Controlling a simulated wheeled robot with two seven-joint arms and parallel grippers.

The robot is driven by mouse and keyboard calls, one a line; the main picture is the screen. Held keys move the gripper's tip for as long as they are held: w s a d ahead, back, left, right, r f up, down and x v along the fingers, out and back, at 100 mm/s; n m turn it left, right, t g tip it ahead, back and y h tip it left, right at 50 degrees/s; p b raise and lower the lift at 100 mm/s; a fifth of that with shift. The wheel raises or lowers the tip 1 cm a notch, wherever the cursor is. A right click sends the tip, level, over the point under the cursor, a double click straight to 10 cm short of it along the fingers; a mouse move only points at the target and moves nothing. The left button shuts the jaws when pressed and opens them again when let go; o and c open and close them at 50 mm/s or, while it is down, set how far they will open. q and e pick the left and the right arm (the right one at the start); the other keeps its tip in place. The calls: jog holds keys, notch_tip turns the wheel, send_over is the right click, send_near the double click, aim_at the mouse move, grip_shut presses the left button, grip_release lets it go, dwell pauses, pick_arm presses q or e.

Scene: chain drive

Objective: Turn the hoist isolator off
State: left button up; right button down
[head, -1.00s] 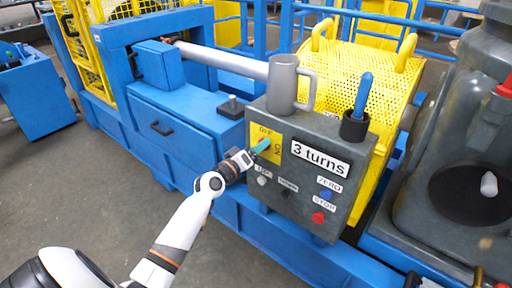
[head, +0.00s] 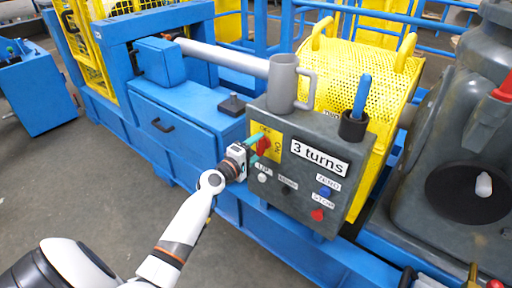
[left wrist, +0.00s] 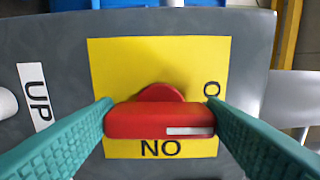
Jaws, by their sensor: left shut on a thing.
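The hoist isolator is a red rotary handle (head: 263,146) on a yellow plate (head: 276,151) at the upper left of the grey control box. In the left wrist view the red handle (left wrist: 150,123) lies level, its white mark at the right end. That mark faces the label starting with "O", partly hidden by a finger; the ON label (left wrist: 162,149) appears upside down below the handle. My left gripper (head: 256,149) is shut on the handle, with one teal finger at each end. My right gripper is not in view.
The control box (head: 312,190) has several buttons below the plate, including a red STOP (head: 317,215) and a blue ZERO (head: 325,192). A grey mug (head: 283,84) and a holder with a blue-handled tool (head: 361,98) stand on top.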

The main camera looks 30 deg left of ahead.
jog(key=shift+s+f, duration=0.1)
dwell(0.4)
pick_arm(q)
jog(key=o, duration=1)
jog(key=s, duration=0.8)
jog(key=s+a, duration=0.1)
jog(key=s, duration=0.3)
jog(key=shift+b, duration=0.4)
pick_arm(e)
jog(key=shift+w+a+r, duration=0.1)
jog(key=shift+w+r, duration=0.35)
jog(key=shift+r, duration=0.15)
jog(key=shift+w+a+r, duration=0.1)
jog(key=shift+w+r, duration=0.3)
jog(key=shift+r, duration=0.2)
pick_arm(q)
jog(key=shift+f, duration=0.1)
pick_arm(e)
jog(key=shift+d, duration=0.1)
